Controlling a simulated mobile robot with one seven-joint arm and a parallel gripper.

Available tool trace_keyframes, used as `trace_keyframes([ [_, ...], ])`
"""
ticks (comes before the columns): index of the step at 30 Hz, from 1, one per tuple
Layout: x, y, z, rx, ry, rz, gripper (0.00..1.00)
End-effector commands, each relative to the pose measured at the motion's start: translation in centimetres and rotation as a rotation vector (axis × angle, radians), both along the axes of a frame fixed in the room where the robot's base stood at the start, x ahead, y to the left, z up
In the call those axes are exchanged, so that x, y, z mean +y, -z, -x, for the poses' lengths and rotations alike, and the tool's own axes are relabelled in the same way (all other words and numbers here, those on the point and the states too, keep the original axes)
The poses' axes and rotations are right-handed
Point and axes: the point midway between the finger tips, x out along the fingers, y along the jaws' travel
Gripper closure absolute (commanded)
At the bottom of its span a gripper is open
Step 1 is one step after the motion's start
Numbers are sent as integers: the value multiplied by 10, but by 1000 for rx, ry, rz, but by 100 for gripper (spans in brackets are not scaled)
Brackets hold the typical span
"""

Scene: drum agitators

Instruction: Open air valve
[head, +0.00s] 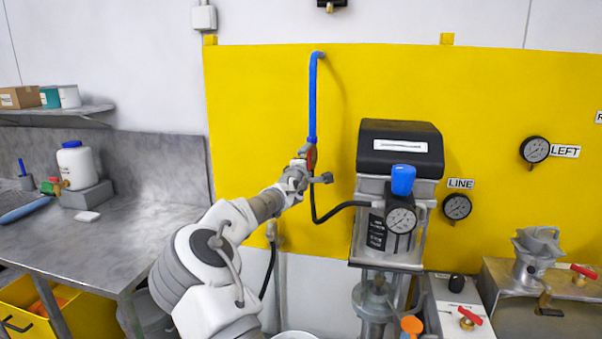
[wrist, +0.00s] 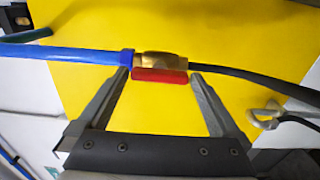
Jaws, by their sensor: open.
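The air valve is a brass body (wrist: 160,65) with a red lever handle (wrist: 159,76), set between a blue pipe (wrist: 65,53) and a black hose (wrist: 250,83). In the wrist view the handle lies lengthwise along the brass body, in line with the pipe. My gripper (wrist: 160,73) is open, with one fingertip near each end of the handle. I cannot tell whether either fingertip touches it.
A yellow wall panel (head: 260,100) is behind. A metal workbench (head: 100,245) is at the left. Red-handled valves (head: 470,316) are at lower right.

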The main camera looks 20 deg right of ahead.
Motion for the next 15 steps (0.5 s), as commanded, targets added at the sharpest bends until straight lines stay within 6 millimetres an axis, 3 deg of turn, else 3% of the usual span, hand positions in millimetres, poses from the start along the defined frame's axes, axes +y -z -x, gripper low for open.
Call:
trace_keyframes([
  [15, 48, 2, 67, 1, -3, -2, 0],
])
